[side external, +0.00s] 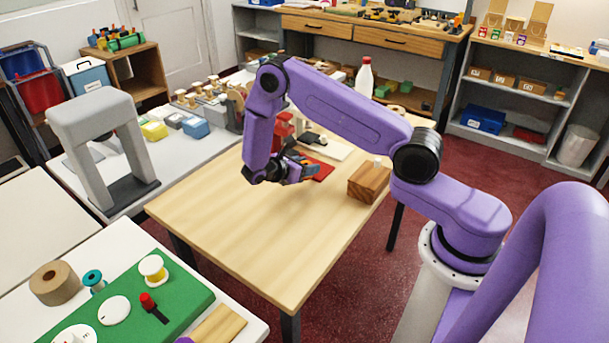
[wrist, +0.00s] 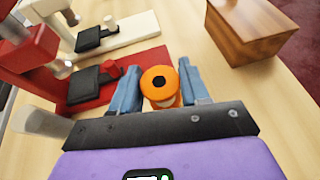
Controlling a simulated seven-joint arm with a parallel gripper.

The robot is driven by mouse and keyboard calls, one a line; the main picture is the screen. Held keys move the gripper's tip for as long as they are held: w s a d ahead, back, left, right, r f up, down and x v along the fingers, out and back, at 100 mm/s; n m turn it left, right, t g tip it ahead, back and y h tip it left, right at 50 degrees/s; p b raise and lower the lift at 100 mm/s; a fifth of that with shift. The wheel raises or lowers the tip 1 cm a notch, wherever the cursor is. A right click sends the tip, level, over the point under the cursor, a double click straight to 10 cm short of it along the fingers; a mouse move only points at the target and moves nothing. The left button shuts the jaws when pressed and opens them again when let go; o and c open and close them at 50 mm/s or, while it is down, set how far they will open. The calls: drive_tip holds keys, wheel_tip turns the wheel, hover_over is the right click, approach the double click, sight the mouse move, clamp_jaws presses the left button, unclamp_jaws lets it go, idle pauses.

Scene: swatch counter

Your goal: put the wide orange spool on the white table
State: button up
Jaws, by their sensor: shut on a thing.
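The orange spool (wrist: 148,84) shows in the wrist view between the two blue fingers of my gripper (wrist: 158,74), its round end with a dark centre hole facing the camera. My gripper is shut on it. In the side view my gripper (side external: 305,172) is over the light wood table, beside a red base plate, and the spool cannot be made out there. A white table (side external: 112,240) with a green mat stands at the lower left. Another white-topped table (side external: 185,165) is behind it, carrying a grey arch. Whether the spool touches the wood is unclear.
The wood table (side external: 235,225) is bare at its front. A brown wooden block (side external: 368,182) is at its right. Red and white stands (wrist: 95,85) are close left of my fingers. The green mat (side external: 185,290) holds several small items; a brown roll (side external: 55,283) sits beside it.

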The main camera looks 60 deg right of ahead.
drive_tip(key=shift+w+d+f, duration=0.15)
drive_tip(key=shift+w+f, duration=0.2)
drive_tip(key=shift+f, duration=1.6)
drive_tip(key=shift+f, duration=0.1)
drive_tip(key=o, duration=1)
